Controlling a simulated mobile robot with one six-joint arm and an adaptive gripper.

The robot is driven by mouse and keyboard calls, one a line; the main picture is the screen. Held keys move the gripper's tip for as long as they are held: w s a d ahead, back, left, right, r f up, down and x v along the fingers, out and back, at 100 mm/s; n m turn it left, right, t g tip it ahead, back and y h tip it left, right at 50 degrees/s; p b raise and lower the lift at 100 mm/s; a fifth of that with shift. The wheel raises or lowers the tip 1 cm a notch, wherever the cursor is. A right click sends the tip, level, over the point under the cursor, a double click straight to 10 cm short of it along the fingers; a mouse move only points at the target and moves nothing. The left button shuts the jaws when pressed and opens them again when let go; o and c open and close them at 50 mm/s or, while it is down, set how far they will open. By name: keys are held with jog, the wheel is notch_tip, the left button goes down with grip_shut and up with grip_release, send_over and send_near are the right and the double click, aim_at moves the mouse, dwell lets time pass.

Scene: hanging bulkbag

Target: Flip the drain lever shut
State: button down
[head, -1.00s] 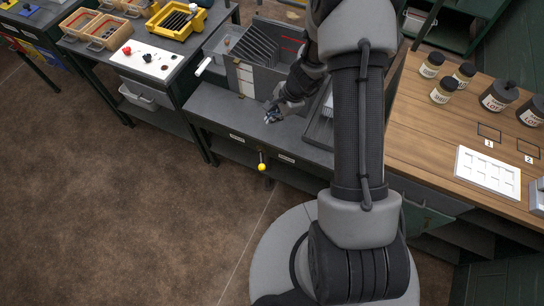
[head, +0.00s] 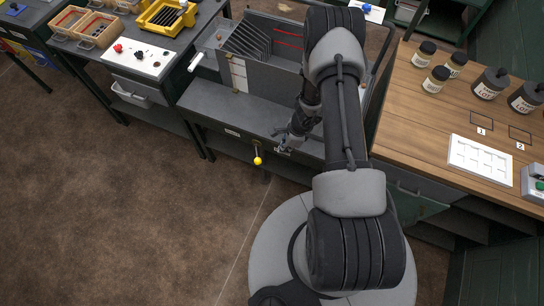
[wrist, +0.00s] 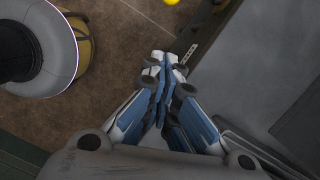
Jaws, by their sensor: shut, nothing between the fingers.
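The drain lever (head: 257,149) is a short stem ending in a yellow ball, on the front face of the middle bench. In the head view it hangs down, with the ball at its lower end. In the wrist view a yellow ball (wrist: 172,3) shows at the top edge, cut off by the frame. My gripper (head: 281,139) is shut and empty, at the bench front just right of the lever and apart from it. Its closed blue and grey fingers (wrist: 158,78) fill the middle of the wrist view and hide part of the bench front.
The bench's front edge (head: 215,121) runs beside my gripper. A grey bin with ribs (head: 262,70) stands on this bench. A wooden table with jars (head: 435,80) is at the right. The floor (head: 150,220) before the lever is clear.

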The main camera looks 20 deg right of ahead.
jog(key=w+a+f+b, duration=0.2)
jog(key=a+f, duration=0.3)
jog(key=f, duration=0.5)
jog(key=shift+w+a+f+b, duration=0.25)
jog(key=shift+a+b, duration=0.1)
jog(key=shift+b, duration=0.45)
jog(key=shift+r, duration=0.1)
